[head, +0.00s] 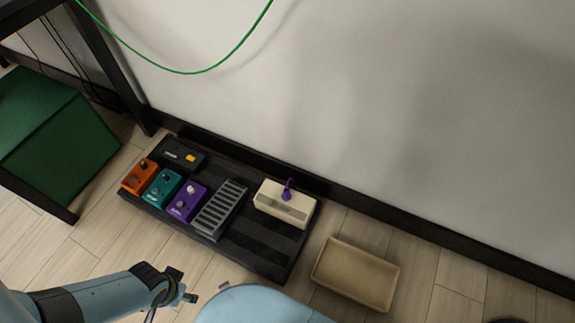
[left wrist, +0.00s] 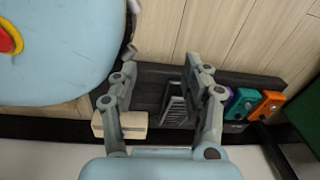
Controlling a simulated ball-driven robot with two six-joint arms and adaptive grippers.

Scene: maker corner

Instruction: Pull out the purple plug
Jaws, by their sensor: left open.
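The purple plug (head: 287,194) stands upright in the top of a cream box (head: 298,206) at the right end of a dark pedalboard (head: 262,256). A short purple loop rises from the plug. My left gripper (head: 187,286) is open and empty, in front of the board and well apart from the plug, to its lower left in the head view. In the left wrist view its spread fingers (left wrist: 160,70) frame part of the board, with the cream box (left wrist: 120,124) just beyond the left finger. I cannot make out the plug there. My right gripper is not in view.
Orange (head: 140,176), teal (head: 162,188) and purple (head: 187,202) pedals, a ridged grey pedal (head: 220,210) and a black unit (head: 178,154) share the board. A tan tray (head: 356,274) lies right. The wall (head: 360,110) rises close behind. A green cable (head: 195,72) hangs above.

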